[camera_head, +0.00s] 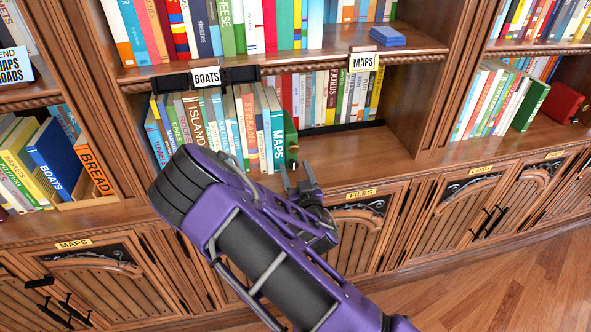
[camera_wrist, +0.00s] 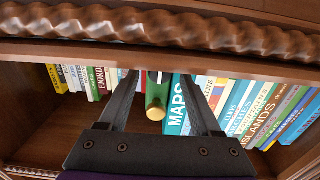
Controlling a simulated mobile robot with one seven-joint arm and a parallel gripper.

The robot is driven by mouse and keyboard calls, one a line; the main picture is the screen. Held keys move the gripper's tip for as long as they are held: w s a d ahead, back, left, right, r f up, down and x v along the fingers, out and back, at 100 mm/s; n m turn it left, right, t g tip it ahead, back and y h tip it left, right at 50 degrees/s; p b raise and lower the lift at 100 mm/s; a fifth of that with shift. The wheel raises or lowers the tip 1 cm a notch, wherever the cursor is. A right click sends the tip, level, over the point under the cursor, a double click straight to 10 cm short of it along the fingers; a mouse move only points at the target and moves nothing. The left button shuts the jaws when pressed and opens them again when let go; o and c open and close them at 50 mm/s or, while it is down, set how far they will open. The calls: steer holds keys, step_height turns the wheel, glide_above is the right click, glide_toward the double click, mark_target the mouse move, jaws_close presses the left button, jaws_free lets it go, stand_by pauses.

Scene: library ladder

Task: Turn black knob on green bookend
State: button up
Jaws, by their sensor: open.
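The green bookend (camera_head: 290,138) stands on the middle shelf at the right end of a book row, beside the teal MAPS book (camera_head: 277,130). In the wrist view the green bookend (camera_wrist: 157,92) shows between my fingers, with a round gold-coloured end facing me. A small dark part shows near its top there, but I cannot tell whether it is the black knob. My gripper (camera_head: 296,172) is open in front of the bookend; its spread fingers (camera_wrist: 157,76) show in the wrist view. I cannot see contact. My arm hides the lower front of this area.
The shelf (camera_head: 350,150) right of the bookend is bare. A carved shelf edge (camera_wrist: 160,27) runs across the top of the wrist view. Another green block (camera_head: 530,106) and a red one (camera_head: 564,102) stand on the right shelf. BOATS (camera_head: 206,77) and MAPS (camera_head: 362,62) signs hang above.

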jaws_close()
stand_by(0.4)
steer(key=shift+n, duration=0.4)
steer(key=n+b, duration=0.2)
steer(key=n, duration=0.1)
steer(key=shift+f+n+b, duration=0.15)
steer(key=shift+n+b, duration=0.15)
steer(key=shift+b, duration=0.1)
steer(key=n+b, duration=0.2)
steer(key=n, duration=0.2)
steer(key=shift+a+n, duration=0.1)
steer(key=shift+n, duration=0.2)
steer(key=n+b, duration=0.2)
steer(key=n, duration=0.2)
steer(key=shift+n, duration=0.3)
steer(key=n+b, duration=0.1)
steer(key=n, duration=0.3)
steer(key=shift+n, duration=0.3)
